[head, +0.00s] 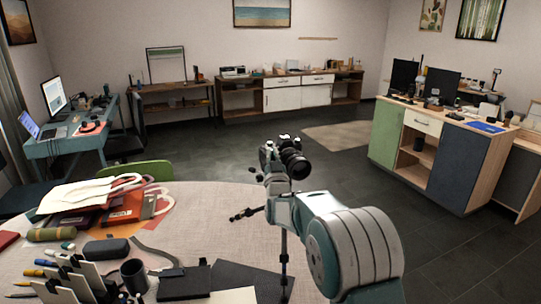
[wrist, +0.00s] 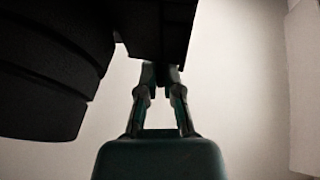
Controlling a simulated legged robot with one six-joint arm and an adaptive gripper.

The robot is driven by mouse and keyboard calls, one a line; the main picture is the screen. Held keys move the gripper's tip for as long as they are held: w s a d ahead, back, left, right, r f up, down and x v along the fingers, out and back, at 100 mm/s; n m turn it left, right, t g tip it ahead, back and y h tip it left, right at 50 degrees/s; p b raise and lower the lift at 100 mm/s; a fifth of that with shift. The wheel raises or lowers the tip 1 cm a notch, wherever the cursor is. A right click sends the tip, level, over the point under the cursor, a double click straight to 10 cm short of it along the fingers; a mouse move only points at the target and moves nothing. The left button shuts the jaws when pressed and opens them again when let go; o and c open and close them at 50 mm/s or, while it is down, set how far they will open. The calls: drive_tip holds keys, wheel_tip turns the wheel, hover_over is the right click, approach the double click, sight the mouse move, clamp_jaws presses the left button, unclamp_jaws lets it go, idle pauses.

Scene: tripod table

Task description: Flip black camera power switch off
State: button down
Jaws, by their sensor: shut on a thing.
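The black camera (head: 293,161) sits on top of a tripod (head: 284,262) in the middle of the head view, its lens facing right. My arm reaches up to it from the lower right and hides part of the tripod. In the wrist view the dark camera (wrist: 50,75) fills the upper left, very close. My gripper (wrist: 161,82) has its fingers drawn together at the camera's lower edge, shut on part of it. The exact part held is in shadow. I cannot make out the power switch in either view.
A round table (head: 200,215) at left holds folders, a mug (head: 134,275), pens and a dark case (head: 106,248). A green chair (head: 148,171) stands behind it. A cabinet island (head: 440,150) with monitors is at right. Floor behind the camera is open.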

drive_tip(key=shift+d+n+y, duration=0.15)
drive_tip(key=shift+n+y, duration=0.65)
drive_tip(key=shift+y, duration=0.7)
drive_tip(key=c, duration=0.8)
unclamp_jaws()
drive_tip(key=shift+s+g, duration=0.1)
drive_tip(key=shift+g, duration=0.2)
drive_tip(key=v, duration=1.1)
drive_tip(key=shift+s+f, duration=0.25)
drive_tip(key=shift+s, duration=0.05)
